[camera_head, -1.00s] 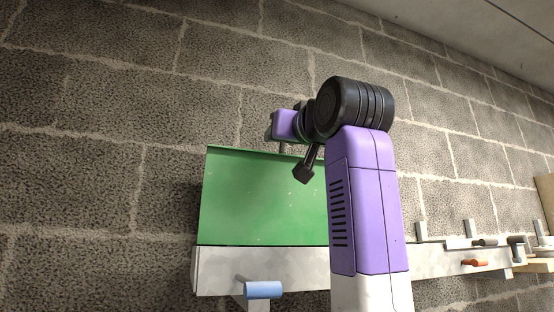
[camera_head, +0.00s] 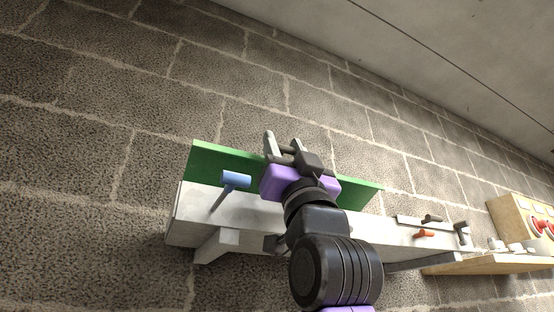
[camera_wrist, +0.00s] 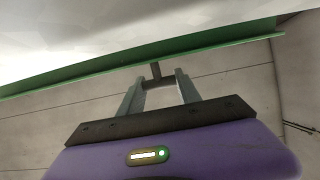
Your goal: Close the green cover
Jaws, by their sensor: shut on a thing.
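The green cover (camera_head: 225,160) shows as a narrow band above the grey metal box (camera_head: 245,212), seen from below. How far it is tilted is hard to tell. In the wrist view the cover's edge (camera_wrist: 80,72) runs across the top, with a small dark handle post (camera_wrist: 155,70) on it. My gripper (camera_head: 286,150) is at the cover's middle. In the wrist view my gripper (camera_wrist: 158,82) has its two fingers on either side of the handle, shut on it. My wrist hides part of the cover and box.
A blue handle (camera_head: 236,179) on a stem sticks out from the box front at left. An orange handle (camera_head: 424,234) and dark fittings lie to the right. A wooden shelf (camera_head: 480,264) stands further right. A block wall is behind.

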